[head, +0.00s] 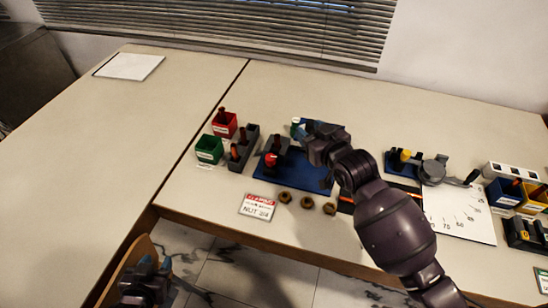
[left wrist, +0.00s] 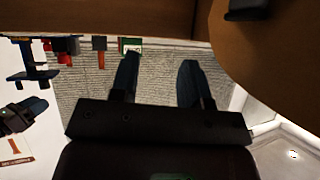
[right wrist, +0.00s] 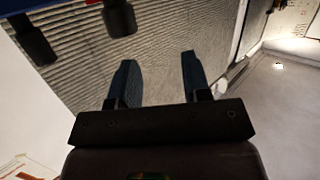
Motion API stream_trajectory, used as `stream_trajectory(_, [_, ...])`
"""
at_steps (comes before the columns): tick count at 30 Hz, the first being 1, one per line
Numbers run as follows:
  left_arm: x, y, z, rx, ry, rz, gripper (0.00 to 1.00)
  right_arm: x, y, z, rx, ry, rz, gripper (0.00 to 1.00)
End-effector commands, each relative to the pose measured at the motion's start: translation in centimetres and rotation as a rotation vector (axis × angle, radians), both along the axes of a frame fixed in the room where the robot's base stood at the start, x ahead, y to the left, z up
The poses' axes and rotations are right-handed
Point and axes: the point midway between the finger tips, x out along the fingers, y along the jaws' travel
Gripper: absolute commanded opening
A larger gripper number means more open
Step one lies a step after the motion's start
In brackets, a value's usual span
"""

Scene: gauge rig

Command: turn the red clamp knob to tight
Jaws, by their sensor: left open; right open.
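The red knob (head: 270,160) sits low on a dark fixture on the blue plate (head: 304,178), left of centre in the head view. I cannot read its turn from here. My right gripper (head: 304,129) is up and to the right of the knob, apart from it, and its arm hides part of the plate. In the right wrist view (right wrist: 158,75) its two fingers are apart with nothing between them. My left gripper (head: 146,268) is low at the left, off the table's front edge, far from the knob. In the left wrist view (left wrist: 158,75) its fingers are open and empty.
A red bin (head: 224,124), a green bin (head: 209,150) and a grey holder (head: 241,156) stand left of the plate. A white label card (head: 258,207) and brown nuts (head: 307,203) lie in front. A gauge (head: 433,171) is to the right. The left tabletop is mostly clear.

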Motion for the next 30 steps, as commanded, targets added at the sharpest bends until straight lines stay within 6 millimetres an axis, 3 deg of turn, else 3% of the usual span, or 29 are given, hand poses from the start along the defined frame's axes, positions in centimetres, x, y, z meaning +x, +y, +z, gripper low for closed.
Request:
stream_trajectory(3, [0.0,-0.1,-1.0,0.000,0.002,-0.002,0.43,2.4,3.4,1.6,-0.012,0.004,0.080,0.44])
stream_trajectory(9, [-0.2,-0.1,-2.4,0.001,0.011,-0.003,0.43,4.9,8.5,3.4,-0.052,0.065,0.198,0.44])
stream_trajectory(18, [-0.7,-0.1,-5.1,0.001,0.040,-0.005,0.43,6.9,14.4,3.8,-0.189,0.269,0.327,0.44])
stream_trajectory(24, [-1.0,-0.1,-6.5,0.001,0.054,-0.007,0.43,7.3,15.7,2.0,-0.347,0.523,0.337,0.44])
stream_trajectory(30, [-0.9,-0.2,-7.0,0.002,0.056,-0.009,0.43,5.9,13.4,-0.6,-0.533,0.885,0.240,0.44])
